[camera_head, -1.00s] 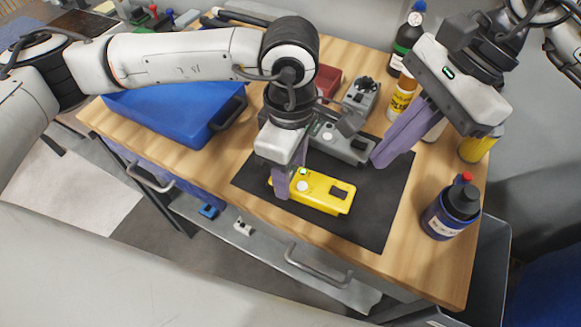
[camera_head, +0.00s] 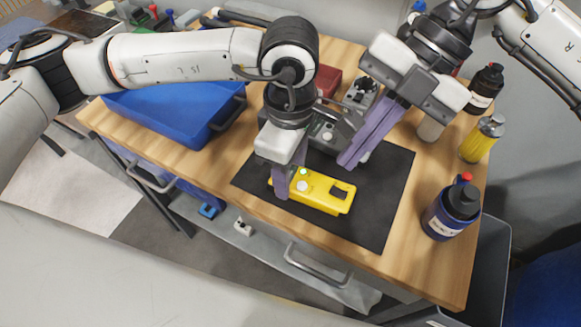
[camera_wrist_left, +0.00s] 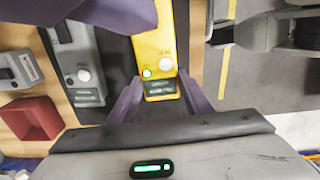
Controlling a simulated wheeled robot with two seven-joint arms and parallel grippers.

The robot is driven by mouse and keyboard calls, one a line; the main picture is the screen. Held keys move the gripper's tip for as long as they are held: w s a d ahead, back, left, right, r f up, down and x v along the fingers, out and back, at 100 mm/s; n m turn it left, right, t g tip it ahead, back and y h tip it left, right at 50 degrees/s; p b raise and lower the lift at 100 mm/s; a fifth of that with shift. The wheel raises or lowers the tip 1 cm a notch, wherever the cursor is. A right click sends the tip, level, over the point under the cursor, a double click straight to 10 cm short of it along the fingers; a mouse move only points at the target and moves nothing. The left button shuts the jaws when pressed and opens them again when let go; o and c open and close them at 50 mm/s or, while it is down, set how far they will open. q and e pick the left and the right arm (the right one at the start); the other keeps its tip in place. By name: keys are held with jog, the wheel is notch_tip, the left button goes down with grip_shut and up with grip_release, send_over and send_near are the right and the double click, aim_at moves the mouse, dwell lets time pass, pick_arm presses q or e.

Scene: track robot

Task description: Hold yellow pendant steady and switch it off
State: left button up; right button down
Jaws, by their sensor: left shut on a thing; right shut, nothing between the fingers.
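The yellow pendant (camera_head: 325,200) lies flat on the black mat (camera_head: 367,231) in the head view. A small green light and a round white button show near its left end, and a dark patch near its right end. My left gripper (camera_head: 291,182) is shut on that left end, a purple finger on either side. The left wrist view shows the pendant (camera_wrist_left: 154,47) with its lit green dot between the fingers (camera_wrist_left: 158,92). My right gripper (camera_head: 347,163) is shut and empty, its purple fingers together above the mat, behind the pendant and apart from it.
A grey pendant (camera_head: 321,140) lies behind the yellow one, partly hidden by my grippers. A blue bin (camera_head: 185,118) stands left and a red box (camera_head: 327,80) behind. A dark bottle (camera_head: 452,209) and yellow bottle (camera_head: 482,139) stand right. The mat's front right is clear.

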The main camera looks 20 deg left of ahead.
jog(key=m, duration=0.8)
send_over(323, 198)
jog(key=w+d, duration=0.2)
jog(key=shift+g, duration=0.3)
jog(key=shift+a+f, duration=0.1)
jog(key=shift+f, duration=3.15)
jog(key=shift+f, duration=0.2)
jog(key=shift+f, duration=0.4)
jog(key=shift+w+r, duration=0.1)
jog(key=shift+r, duration=2.95)
